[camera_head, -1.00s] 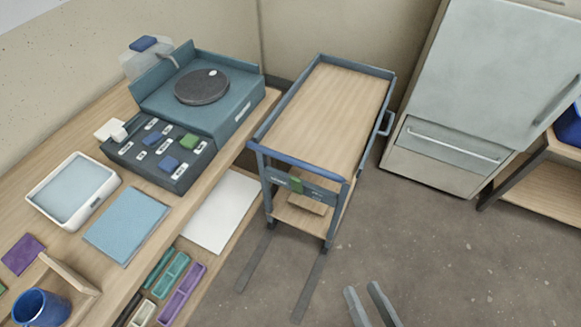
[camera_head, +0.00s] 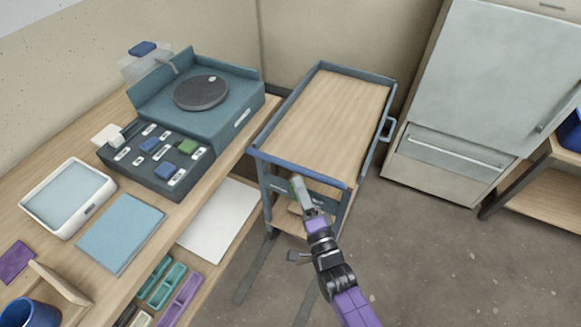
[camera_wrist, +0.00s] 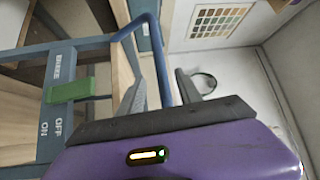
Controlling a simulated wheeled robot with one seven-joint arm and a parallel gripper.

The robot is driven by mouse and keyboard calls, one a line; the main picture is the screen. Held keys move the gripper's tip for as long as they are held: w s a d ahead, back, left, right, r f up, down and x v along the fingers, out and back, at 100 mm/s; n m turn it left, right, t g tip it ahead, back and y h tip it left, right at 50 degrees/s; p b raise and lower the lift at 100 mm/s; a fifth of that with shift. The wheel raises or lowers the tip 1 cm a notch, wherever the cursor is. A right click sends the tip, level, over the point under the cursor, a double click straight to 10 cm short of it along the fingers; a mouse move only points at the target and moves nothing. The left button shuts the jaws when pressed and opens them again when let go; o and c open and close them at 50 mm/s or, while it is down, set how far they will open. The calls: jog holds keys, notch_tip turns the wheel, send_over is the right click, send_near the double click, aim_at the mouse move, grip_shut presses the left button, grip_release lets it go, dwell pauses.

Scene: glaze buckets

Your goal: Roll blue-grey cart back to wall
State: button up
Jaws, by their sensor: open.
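The blue-grey cart (camera_head: 322,128) has a wooden top and stands beside the bench, near the back wall. Its blue handle bar (camera_head: 300,172) runs along the near end. My gripper (camera_head: 302,190) is at this end, just below the bar. In the wrist view my gripper (camera_wrist: 158,92) is open, and the blue bar (camera_wrist: 158,62) appears to run between its fingers, not clamped. A green brake lever (camera_wrist: 72,90) sits on the cart's end panel beside printed BRAKE, OFF and ON. In the head view my gripper mostly hides the lever.
A wooden bench (camera_head: 75,212) with a wheel unit (camera_head: 205,95) runs along the left. A grey cabinet (camera_head: 470,90) stands right of the cart, and a low wooden shelf (camera_head: 545,195) further right. The floor (camera_head: 440,260) at the near right is clear.

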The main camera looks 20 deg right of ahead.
aim_at(291, 167)
jog(key=shift+w+r+p, duration=0.1)
jog(key=shift+w+r, duration=0.1)
jog(key=shift+w, duration=1.1)
jog(key=shift+w+r+p, duration=0.15)
jog(key=shift+w, duration=1.15)
jog(key=shift+w+r+p, duration=0.1)
jog(key=shift+w+r, duration=0.1)
jog(key=shift+w, duration=1.1)
jog(key=shift+c, duration=0.2)
grip_shut()
